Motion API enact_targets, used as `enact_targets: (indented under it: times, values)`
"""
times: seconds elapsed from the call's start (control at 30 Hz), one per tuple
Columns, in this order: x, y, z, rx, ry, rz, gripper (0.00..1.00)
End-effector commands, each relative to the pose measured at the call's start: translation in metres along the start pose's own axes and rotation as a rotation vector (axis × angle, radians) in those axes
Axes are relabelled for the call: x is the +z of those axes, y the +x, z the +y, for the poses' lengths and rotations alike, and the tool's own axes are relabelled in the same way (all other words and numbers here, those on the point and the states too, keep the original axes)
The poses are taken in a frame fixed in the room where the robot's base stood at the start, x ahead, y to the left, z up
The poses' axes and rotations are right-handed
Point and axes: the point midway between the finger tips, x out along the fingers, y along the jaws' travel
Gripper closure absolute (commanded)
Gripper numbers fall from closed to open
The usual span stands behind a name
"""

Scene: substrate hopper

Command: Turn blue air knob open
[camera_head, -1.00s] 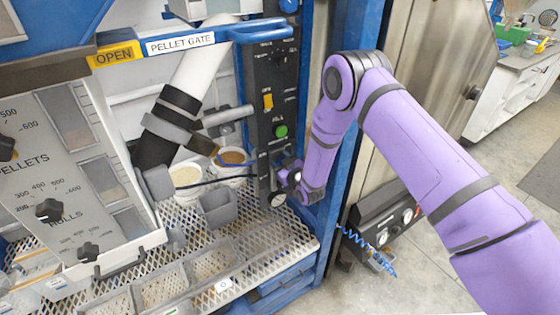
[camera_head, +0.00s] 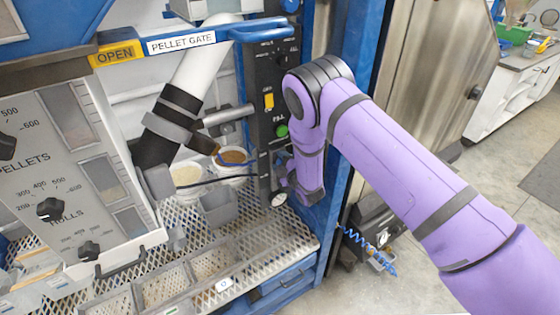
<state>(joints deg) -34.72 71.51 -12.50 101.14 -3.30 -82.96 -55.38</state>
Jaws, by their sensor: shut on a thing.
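My gripper (camera_head: 281,184) is at the lower part of the black control panel (camera_head: 263,140), just above a small round gauge (camera_head: 278,200). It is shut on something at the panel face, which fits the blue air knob. The knob itself is hidden behind my gripper and wrist, so its angle cannot be told.
A green button (camera_head: 282,131) and a yellow switch (camera_head: 268,101) sit above my gripper. A blue frame post (camera_head: 345,100) stands close to the right of my wrist. A grey bin (camera_head: 218,206) and mesh shelf (camera_head: 290,240) lie left and below.

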Motion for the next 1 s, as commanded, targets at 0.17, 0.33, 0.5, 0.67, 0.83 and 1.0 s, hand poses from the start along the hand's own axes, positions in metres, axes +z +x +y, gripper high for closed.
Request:
enact_targets:
  times: [0.17, 0.33, 0.5, 0.67, 0.83, 1.0]
  values:
    - [-0.0005, -0.0004, -0.0016, -0.002, -0.104, 0.001, 0.76]
    - [-0.0003, -0.0005, -0.0019, -0.002, -0.169, 0.001, 0.76]
    - [0.0001, -0.0005, -0.0018, -0.002, -0.201, 0.0, 0.76]
    - [0.0001, -0.0006, -0.0019, -0.002, -0.21, 0.0, 0.76]
    - [0.0001, -0.0006, -0.002, -0.002, -0.21, 0.0, 0.76]
    - [0.0001, -0.0007, -0.0021, -0.003, -0.21, 0.0, 0.43]
